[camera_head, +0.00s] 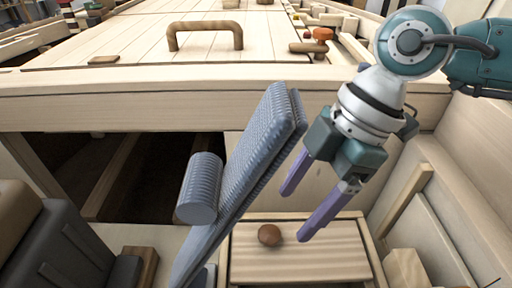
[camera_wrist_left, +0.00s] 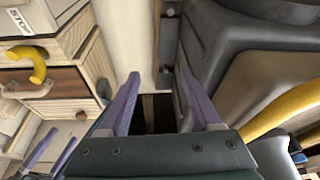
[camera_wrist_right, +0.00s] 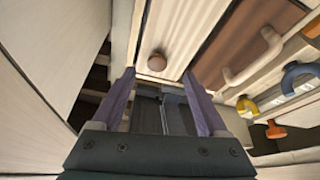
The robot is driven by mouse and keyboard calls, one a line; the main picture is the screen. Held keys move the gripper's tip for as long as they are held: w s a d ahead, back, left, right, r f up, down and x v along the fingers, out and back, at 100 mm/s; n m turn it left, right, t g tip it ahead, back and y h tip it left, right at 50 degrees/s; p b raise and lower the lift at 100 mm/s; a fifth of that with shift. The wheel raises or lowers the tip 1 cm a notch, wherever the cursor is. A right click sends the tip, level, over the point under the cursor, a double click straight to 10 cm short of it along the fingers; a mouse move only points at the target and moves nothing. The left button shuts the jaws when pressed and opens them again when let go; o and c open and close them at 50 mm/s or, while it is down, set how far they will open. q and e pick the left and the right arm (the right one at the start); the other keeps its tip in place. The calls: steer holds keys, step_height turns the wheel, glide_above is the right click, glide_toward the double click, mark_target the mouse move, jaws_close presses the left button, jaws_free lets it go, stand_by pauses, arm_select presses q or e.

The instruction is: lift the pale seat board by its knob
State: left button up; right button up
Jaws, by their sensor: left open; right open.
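The pale seat board (camera_head: 300,265) lies flat in a framed recess at the lower middle of the head view. Its round brown knob (camera_head: 270,235) stands near the board's left part. My right gripper (camera_head: 292,217) is open and empty, its purple fingers pointing down above the board, close to the knob. In the right wrist view the knob (camera_wrist_right: 157,62) shows on the pale seat board (camera_wrist_right: 185,25), just beyond and between the fingertips (camera_wrist_right: 159,72); no contact is visible. My left gripper (camera_wrist_left: 158,72) is open and empty, seen only in its wrist view, away from the board.
A blue-grey ribbed backrest (camera_head: 240,165) with a roll (camera_head: 200,190) rises left of the seat board. A pale wall (camera_head: 420,190) bounds the right side. A deck hatch with a wooden handle (camera_head: 205,30) lies beyond. Dark grey seating (camera_head: 70,240) stands at left.

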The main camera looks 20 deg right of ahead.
mark_target(273, 233)
steer(key=shift+x, duration=0.85)
steer(key=b+x, duration=0.2)
steer(key=x, duration=0.1)
steer(key=b+x, duration=0.1)
steer(key=x, duration=0.1)
steer(key=shift+w+a, duration=0.2)
steer(key=shift+a, duration=0.1)
arm_select(q)
step_height(273, 233, down, 4)
steer(key=shift+s+a+r, duration=0.1)
arm_select(e)
steer(key=shift+r, duration=0.1)
steer(key=shift+c, duration=0.2)
steer(key=shift+c, duration=0.7)
jaws_close()
